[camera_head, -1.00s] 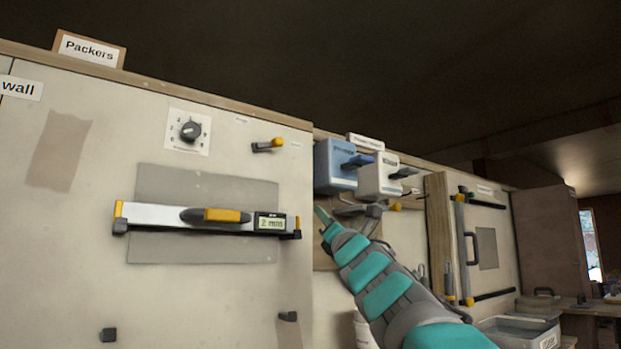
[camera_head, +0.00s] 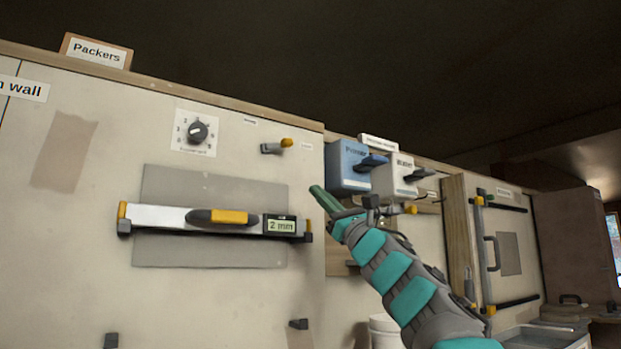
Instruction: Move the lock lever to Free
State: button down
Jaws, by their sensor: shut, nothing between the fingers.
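A small lever (camera_head: 277,147) with a grey base and a yellow tip sits on the upper right of the pale panel; I take it for the lock lever. Its yellow tip points to the right and slightly up. Two small labels flank it, one at its upper left (camera_head: 250,121) and one at its right (camera_head: 306,147); both are too small to read. My gripper (camera_head: 318,193), with green fingers, is shut and empty. It is below and to the right of the lever, apart from it, near the panel's right edge.
A level (camera_head: 165,216) with a "2 mm" display lies across a grey plate on the panel. A numbered dial (camera_head: 197,132) is left of the lever. Blue (camera_head: 345,166) and white (camera_head: 392,178) boxes with handles stand just right of my gripper. The panel between gripper and lever looks clear.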

jog(key=p, duration=0.8)
send_near(288, 148)
jog(key=w+a+r, duration=0.1)
jog(key=w+a, duration=0.2)
jog(key=w, duration=0.1)
jog(key=r+p, duration=0.1)
jog(key=r, duration=0.1)
jog(key=s+r+p, duration=0.1)
jog(key=shift+a+p, duration=0.3)
jog(key=shift+d+b, duration=0.2)
jog(key=shift+b, duration=0.1)
